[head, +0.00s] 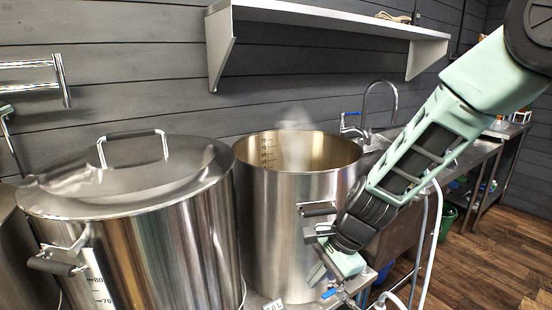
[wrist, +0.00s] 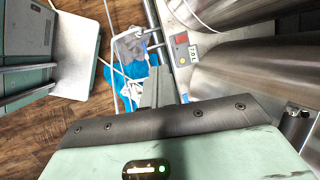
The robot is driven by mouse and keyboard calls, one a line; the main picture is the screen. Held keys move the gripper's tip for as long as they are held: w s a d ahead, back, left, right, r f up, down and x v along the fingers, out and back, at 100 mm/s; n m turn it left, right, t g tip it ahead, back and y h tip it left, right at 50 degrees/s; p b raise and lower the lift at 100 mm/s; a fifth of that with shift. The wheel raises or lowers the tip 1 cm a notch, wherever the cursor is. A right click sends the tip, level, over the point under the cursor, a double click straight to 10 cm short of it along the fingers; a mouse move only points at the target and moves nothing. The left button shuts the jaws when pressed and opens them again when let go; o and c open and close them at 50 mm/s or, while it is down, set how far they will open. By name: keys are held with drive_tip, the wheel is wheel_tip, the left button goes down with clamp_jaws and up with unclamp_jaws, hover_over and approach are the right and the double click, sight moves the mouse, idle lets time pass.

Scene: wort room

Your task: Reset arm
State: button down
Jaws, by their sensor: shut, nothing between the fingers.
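My arm reaches in from the upper right in the head view and angles down along the right side of the open steel kettle (head: 290,215). My gripper (head: 319,273) hangs low in front of that kettle, near its side handle (head: 318,209). It points downward and is shut with nothing held. In the wrist view, my pale green gripper housing fills the bottom, and the narrow grey fingers (wrist: 165,88) show past its dark edge. Whether the gripper touches the kettle wall is unclear.
A lidded kettle (head: 130,225) stands at left. Faint steam rises from the open kettle. A wall shelf (head: 330,18) hangs above; a sink tap (head: 380,95) stands behind. White hoses (head: 432,235) hang at right. A valve (head: 340,292) sits low near my gripper. The wooden floor (head: 470,260) at right is clear.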

drive_tip(key=s+d+r+n+h, duration=0.2)
drive_tip(key=s+r+n, duration=0.3)
drive_tip(key=s+n, duration=0.4)
drive_tip(key=s+d+r+n+h, duration=0.2)
drive_tip(key=s+n, duration=0.8)
drive_tip(key=s, duration=0.5)
wheel_tip(320, 180, up, 3)
drive_tip(key=shift+d+f+g, duration=0.1)
drive_tip(key=shift+d+g, duration=0.3)
drive_tip(key=shift+d, duration=0.35)
